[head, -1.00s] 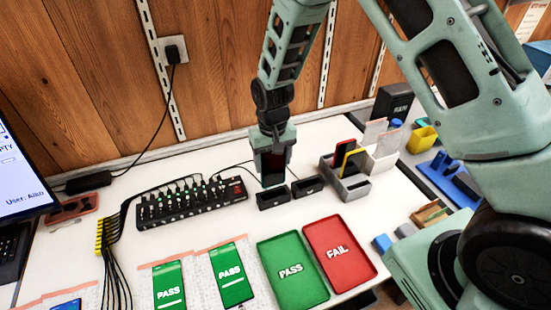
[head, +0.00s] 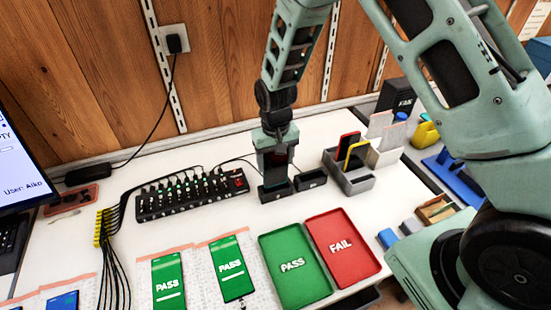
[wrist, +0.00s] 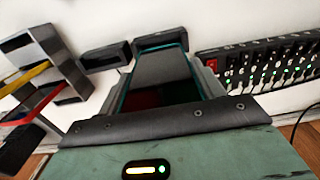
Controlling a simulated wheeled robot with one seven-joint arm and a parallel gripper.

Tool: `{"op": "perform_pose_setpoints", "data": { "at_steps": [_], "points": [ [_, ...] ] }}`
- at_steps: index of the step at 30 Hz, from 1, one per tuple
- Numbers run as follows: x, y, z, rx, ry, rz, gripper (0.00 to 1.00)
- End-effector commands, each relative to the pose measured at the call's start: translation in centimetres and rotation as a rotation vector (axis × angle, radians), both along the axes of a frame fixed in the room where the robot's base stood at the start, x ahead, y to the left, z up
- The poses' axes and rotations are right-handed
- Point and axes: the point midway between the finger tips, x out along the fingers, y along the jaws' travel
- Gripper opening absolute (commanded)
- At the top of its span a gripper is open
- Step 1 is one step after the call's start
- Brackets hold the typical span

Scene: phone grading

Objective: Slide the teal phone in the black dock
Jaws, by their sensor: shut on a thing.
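The teal phone (wrist: 160,68), a dark slab with teal edges, is held between the fingers of my gripper (wrist: 162,84) in the wrist view. Its far end meets a black dock (wrist: 160,41); I cannot tell how deep it sits. In the head view my gripper (head: 275,172) points down, shut on the phone, right above the left one of two small dark docks (head: 275,193). The phone is mostly hidden there by the gripper. The other dark dock (head: 311,180) is empty, close by on the right.
A black powered hub (head: 190,197) with cables stands left of the docks. A grey holder (head: 352,182) with red and yellow phones stands to the right. A green PASS tray (head: 293,290) and a red FAIL tray (head: 342,265) lie in front. Bare table separates docks and trays.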

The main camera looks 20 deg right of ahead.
Motion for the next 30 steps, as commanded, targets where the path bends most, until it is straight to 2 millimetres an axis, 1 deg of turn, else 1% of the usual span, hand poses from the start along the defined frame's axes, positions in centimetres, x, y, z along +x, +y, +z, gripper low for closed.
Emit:
{"op": "perform_pose_setpoints", "data": {
  "at_steps": [24,30],
  "points": [
    [0.03,0.01,-0.16,0.000,-0.001,0.000,0.39],
    [0.02,0.01,-0.54,0.000,-0.001,0.000,0.39]
  ]
}}
